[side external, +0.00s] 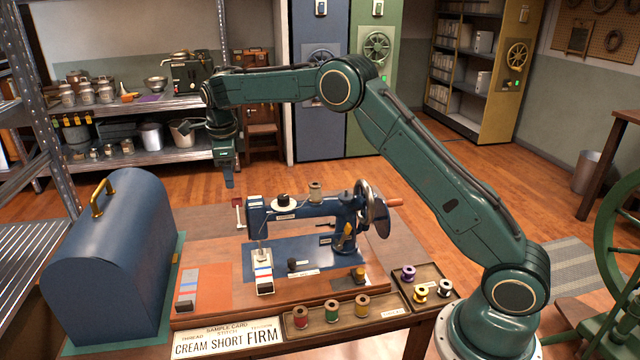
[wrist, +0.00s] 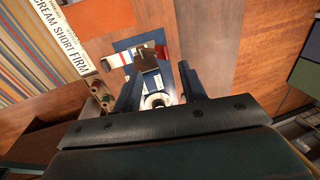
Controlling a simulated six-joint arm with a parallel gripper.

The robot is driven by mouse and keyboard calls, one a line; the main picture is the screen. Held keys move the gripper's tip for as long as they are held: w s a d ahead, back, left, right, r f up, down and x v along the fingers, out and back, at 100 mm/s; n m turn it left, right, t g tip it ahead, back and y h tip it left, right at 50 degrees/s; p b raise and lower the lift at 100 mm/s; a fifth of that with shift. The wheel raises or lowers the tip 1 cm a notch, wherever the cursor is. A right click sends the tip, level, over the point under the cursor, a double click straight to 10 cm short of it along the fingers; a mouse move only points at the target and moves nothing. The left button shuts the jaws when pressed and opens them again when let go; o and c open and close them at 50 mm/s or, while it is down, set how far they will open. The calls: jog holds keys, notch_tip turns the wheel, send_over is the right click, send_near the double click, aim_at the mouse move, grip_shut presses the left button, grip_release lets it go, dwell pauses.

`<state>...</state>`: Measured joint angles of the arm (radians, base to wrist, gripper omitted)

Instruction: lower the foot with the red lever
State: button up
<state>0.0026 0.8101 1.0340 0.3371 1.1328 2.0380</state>
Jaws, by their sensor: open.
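The blue sewing machine (side external: 300,208) stands on a wooden base. The red lever (side external: 238,203) sticks out at the left of its head, with a red tab at its end. In the wrist view a red tab (wrist: 162,53) shows just beyond the fingertips. The presser foot at the needle, above a striped cloth sample (side external: 264,272), is too small to make out clearly. My gripper (side external: 229,182) points down, above and slightly left of the red lever, apart from it. In the wrist view my gripper (wrist: 158,82) is open, with nothing held between its fingers.
A blue domed cover (side external: 118,255) with a brass handle stands at the left. Thread spools (side external: 332,309) sit in a tray at the front. A sample card (side external: 228,338) reads CREAM SHORT FIRM. A black-topped spool disc and handwheel (side external: 372,212) rise from the machine.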

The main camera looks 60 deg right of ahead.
aim_at(234, 204)
jog(key=shift+f, duration=0.25)
jog(key=shift+w+d+f, duration=0.2)
jog(key=shift+f, duration=1.05)
jog(key=shift+w+d+f, duration=0.15)
jog(key=shift+f, duration=1.1)
jog(key=shift+w+d+f, duration=0.2)
jog(key=shift+f, duration=1.05)
jog(key=shift+f, duration=0.35)
jog(key=shift+a+r, duration=0.1)
